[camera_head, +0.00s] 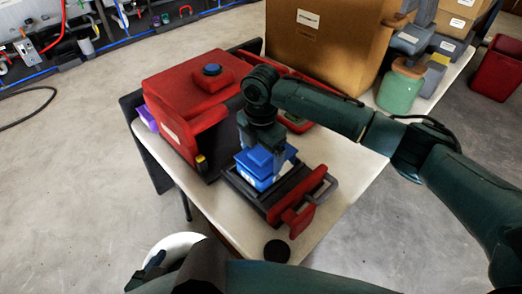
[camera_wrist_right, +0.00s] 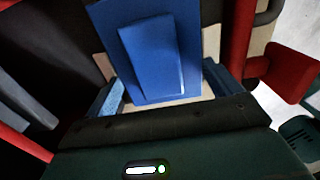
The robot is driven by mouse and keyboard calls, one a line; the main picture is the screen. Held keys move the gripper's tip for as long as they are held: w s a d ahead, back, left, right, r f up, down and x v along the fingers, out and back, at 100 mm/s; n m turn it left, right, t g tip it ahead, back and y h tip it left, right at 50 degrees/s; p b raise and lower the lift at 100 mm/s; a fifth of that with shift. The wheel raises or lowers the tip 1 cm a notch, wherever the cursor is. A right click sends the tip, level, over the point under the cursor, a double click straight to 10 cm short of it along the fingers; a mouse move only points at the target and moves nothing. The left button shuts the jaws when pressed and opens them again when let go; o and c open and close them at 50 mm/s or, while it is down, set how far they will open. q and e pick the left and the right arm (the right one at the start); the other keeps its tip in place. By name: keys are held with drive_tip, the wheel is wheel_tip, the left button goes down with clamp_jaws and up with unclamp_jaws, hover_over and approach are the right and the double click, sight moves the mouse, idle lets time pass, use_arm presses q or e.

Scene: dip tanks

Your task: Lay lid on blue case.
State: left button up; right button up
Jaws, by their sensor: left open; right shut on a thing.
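A blue lid (camera_head: 262,157) with a raised block on top is at the middle of the table in the head view; it fills the upper middle of the right wrist view (camera_wrist_right: 150,60). My right gripper (camera_head: 264,142) is shut on the lid from above. The blue case (camera_head: 260,181) is directly below the lid, its upper part mostly hidden. I cannot tell whether lid and case touch. My left gripper (camera_head: 152,264) is open at the lower left, away from the case and partly cut off from clear view by my arm.
A red machine (camera_head: 170,110) stands close on the left. A large cardboard box (camera_head: 322,40) is behind. A black disc (camera_head: 277,251) lies near the table's front corner. A green jar (camera_head: 400,90) stands right.

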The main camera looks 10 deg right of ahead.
drive_tip(key=shift+p, duration=1)
idle(0.6)
drive_tip(key=shift+f+p, duration=0.3)
drive_tip(key=shift+p, duration=0.05)
idle(0.8)
drive_tip(key=shift+p, duration=0.45)
idle(0.5)
drive_tip(key=o, duration=0.7)
drive_tip(key=shift+r+p, duration=0.35)
drive_tip(key=shift+p, duration=0.4)
